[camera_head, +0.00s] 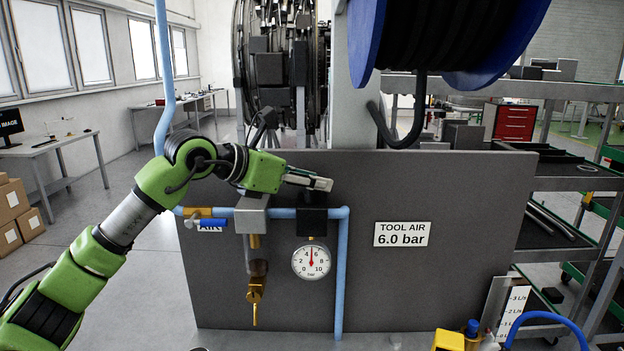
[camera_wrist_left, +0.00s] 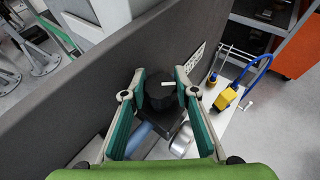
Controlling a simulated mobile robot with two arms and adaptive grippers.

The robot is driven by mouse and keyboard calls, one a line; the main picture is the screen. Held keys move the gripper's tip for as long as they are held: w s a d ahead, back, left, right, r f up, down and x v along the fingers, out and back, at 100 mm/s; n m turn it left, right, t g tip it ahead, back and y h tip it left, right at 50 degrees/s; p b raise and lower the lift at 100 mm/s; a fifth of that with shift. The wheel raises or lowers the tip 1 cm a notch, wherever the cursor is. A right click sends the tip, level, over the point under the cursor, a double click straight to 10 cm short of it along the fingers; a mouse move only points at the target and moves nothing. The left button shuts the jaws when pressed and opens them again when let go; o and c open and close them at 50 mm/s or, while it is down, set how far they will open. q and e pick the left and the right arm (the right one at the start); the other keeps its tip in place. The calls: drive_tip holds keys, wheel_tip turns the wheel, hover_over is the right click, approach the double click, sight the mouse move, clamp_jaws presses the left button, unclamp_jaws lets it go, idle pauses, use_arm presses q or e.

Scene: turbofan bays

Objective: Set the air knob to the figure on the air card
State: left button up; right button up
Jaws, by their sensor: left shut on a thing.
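The air card (camera_head: 402,234) on the grey panel reads "TOOL AIR 6.0 bar". The round pressure gauge (camera_head: 311,260) hangs under the black regulator body (camera_head: 313,218). Its small needle points about straight up, between the 4 and the 6; the exact reading is too small to tell. My right gripper is not in view.
A light-blue pipe (camera_head: 344,270) runs along and down the panel (camera_head: 455,190). A blue-handled valve (camera_head: 213,223) and a filter bowl (camera_head: 257,268) are left of the regulator. A blue hose reel (camera_head: 500,50) hangs above; a yellow fitting (camera_head: 449,341) is at the lower front.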

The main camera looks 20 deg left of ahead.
use_arm(q)
drive_tip(key=m+g+h+p, duration=0.2)
drive_tip(key=m+g+h, duration=0.1)
drive_tip(key=shift+r, duration=0.15)
drive_tip(key=shift+m+g+h+p, duration=0.3)
drive_tip(key=shift+m+h, duration=0.1)
drive_tip(key=shift+m, duration=0.3)
drive_tip(key=o, duration=0.8)
drive_tip(key=shift+a, duration=0.1)
drive_tip(key=shift+s+a, duration=0.15)
drive_tip(key=shift+a, duration=0.1)
drive_tip(key=v, duration=1.1)
drive_tip(key=shift+s+a, duration=0.1)
